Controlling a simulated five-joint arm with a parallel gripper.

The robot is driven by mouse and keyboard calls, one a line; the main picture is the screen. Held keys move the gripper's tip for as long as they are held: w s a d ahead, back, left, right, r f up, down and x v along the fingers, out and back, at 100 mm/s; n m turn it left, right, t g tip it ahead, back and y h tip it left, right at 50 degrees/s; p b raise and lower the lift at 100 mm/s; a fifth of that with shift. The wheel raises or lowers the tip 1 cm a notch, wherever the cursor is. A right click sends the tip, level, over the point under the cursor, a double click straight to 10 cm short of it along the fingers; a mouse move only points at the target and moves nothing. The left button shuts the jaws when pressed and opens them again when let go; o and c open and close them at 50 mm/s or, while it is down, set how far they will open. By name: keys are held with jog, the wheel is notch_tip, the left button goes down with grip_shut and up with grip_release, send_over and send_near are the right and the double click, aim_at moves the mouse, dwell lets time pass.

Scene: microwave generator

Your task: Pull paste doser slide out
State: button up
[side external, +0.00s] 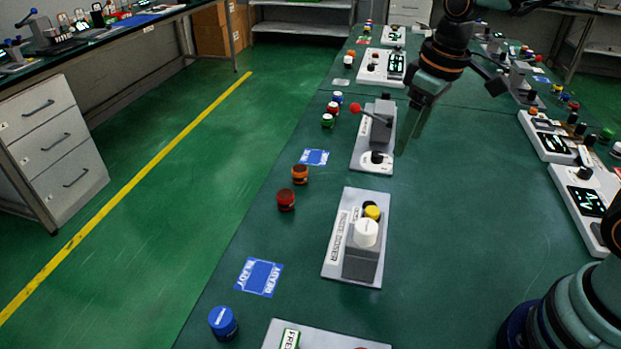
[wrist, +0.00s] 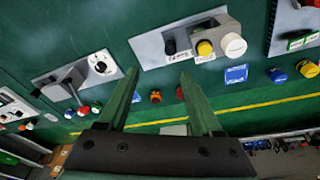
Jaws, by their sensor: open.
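The paste doser (side external: 341,232) is a light plate on the green bench, with a printed label along its left side. A raised grey block (side external: 361,265) on it carries a white knob (side external: 366,233). A yellow knob (side external: 373,212) and a black knob (side external: 370,204) sit behind the white one. The doser also shows at the top of the wrist view (wrist: 150,48). My gripper (side external: 412,122) is open and empty, above the bench beyond the doser and beside the lever unit. In the wrist view its fingers (wrist: 158,76) point toward the doser's black-knob end without touching it.
A unit with a red-tipped lever (side external: 362,150) stands just left of my gripper. Orange and dark red jars (side external: 293,186) and a blue card (side external: 260,277) lie left of the doser. Bare bench (side external: 460,220) lies to its right.

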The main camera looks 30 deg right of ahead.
jog(key=n+g, duration=0.2)
send_over(370, 204)
notch_tip(370, 204, down, 5)
notch_tip(370, 204, down, 13)
jog(key=shift+f, duration=0.1)
grip_shut()
dwell(0.3)
dwell(1.3)
